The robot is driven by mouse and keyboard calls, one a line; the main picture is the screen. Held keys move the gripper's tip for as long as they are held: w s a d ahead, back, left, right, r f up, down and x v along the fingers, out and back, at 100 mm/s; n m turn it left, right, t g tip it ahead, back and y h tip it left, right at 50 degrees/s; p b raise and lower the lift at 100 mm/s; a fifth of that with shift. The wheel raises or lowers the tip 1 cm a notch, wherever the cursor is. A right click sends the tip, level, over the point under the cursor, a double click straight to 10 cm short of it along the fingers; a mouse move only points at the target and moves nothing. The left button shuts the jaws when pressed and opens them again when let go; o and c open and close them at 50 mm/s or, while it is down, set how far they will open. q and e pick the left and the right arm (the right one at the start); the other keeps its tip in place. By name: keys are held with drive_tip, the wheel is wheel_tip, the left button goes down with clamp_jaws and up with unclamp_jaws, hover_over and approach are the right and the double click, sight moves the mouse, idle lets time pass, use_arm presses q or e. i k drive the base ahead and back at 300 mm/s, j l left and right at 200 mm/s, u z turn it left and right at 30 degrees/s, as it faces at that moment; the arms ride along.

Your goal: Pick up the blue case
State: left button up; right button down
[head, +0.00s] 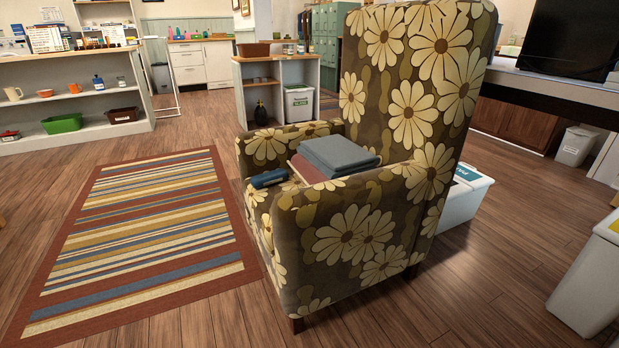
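A small dark blue case (270,178) lies on the seat of a flowered armchair (352,238), near the seat's front edge. It is to the left of a stack of folded cloths (338,153), blue-grey on top and dark red below. The chair's near arm rises in front of the stack and hides part of the seat. Neither of my grippers shows in the head view.
A striped rug (145,235) lies on the wooden floor left of the chair. White bins stand behind the chair (466,195) and at the right edge (590,280). A shelf unit (70,100) is at the far left.

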sight(270, 178)
drive_tip(key=j+z, duration=1.45)
drive_tip(key=k, duration=0.05)
